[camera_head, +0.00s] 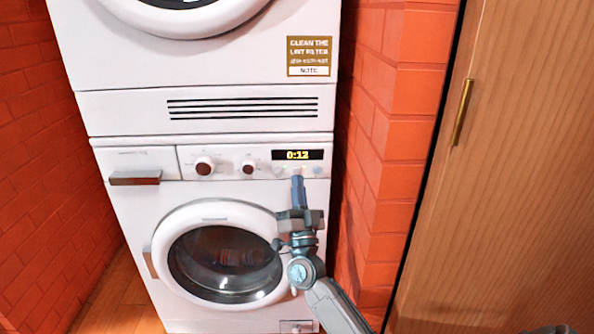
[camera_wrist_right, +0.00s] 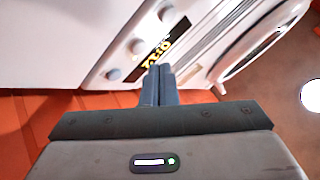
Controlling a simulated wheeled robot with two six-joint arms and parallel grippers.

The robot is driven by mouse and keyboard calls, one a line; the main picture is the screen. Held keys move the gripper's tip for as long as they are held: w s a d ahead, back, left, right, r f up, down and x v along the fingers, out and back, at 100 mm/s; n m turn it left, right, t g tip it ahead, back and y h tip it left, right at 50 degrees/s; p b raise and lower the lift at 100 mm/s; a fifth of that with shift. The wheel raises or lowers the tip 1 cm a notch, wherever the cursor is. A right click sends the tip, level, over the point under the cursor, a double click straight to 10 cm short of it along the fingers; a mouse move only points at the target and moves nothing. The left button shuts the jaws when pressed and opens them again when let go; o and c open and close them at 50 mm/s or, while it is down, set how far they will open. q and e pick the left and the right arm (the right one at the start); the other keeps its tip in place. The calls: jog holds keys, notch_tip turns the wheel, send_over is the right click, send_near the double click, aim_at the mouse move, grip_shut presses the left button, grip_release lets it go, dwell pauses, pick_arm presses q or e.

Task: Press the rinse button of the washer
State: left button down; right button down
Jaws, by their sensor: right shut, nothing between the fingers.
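The washer (camera_head: 135,220) is the lower white machine, with a round glass door. Its control panel has a lit display (camera_head: 298,155) reading 0:12, with a row of small pale buttons (camera_head: 317,170) beneath it. Labels are too small to tell which is rinse. My right gripper (camera_head: 297,179) is shut and empty, its tips just below the middle of that row. I cannot tell whether they touch the panel. In the right wrist view the shut fingers (camera_wrist_right: 159,70) point at the panel near the display (camera_wrist_right: 166,46). My left gripper is not in view.
A second white machine (camera_head: 120,60) sits on top of the washer. Two knobs (camera_head: 204,165) and a drawer handle (camera_head: 135,178) are left of the display. A brick wall (camera_head: 385,150) and a wooden door (camera_head: 510,170) stand close on the right.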

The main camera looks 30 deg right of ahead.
jog(key=s, duration=0.1)
jog(key=s+a, duration=0.1)
jog(key=s+a+p, duration=0.1)
jog(key=s, duration=0.1)
jog(key=shift+a+r, duration=0.1)
jog(key=shift+a, duration=0.15)
